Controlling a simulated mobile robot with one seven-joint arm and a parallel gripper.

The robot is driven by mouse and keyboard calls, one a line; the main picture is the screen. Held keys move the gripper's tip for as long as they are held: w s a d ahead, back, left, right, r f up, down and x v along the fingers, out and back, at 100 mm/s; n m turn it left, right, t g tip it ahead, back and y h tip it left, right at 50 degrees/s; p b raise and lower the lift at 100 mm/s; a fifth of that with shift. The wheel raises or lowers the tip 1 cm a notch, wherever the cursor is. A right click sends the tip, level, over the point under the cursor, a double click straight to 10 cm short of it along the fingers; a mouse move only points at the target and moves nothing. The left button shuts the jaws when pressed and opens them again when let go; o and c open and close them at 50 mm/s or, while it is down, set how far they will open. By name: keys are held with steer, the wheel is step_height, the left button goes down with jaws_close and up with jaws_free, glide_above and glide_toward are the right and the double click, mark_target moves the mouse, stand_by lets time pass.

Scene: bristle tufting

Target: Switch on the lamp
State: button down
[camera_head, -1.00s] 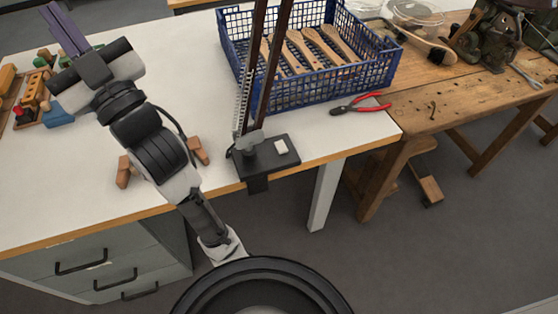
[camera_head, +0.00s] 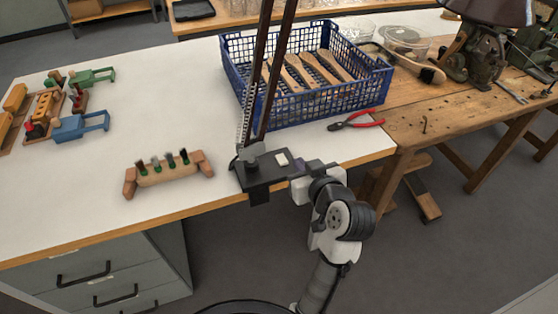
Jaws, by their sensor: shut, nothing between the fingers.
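The lamp's dark clamp base (camera_head: 255,180) sits at the front edge of the white table. A white rocker switch (camera_head: 283,159) is on top of the base, near its right side. Two dark brown lamp arms (camera_head: 270,75) rise from the base and leave the picture at the top; the lamp head is out of view. My gripper (camera_head: 297,178) is shut and empty, close to the right side of the base and a little below the switch in the picture. I cannot tell whether it touches the base.
A blue crate (camera_head: 325,103) with wooden brush handles stands behind the lamp. Red-handled pliers (camera_head: 356,120) lie to the right. A wooden rack (camera_head: 168,173) with dark tufts stands left of the base. A wooden workbench (camera_head: 420,110) adjoins on the right.

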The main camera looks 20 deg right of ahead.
steer(key=shift+s+f, duration=0.1)
steer(key=shift+f, duration=0.1)
steer(key=p, duration=0.3)
glide_above(287, 171)
step_height(287, 171, down, 3)
steer(key=shift+r, duration=0.1)
step_height(287, 171, down, 4)
steer(key=shift+r, duration=0.2)
steer(key=shift+f, duration=0.55)
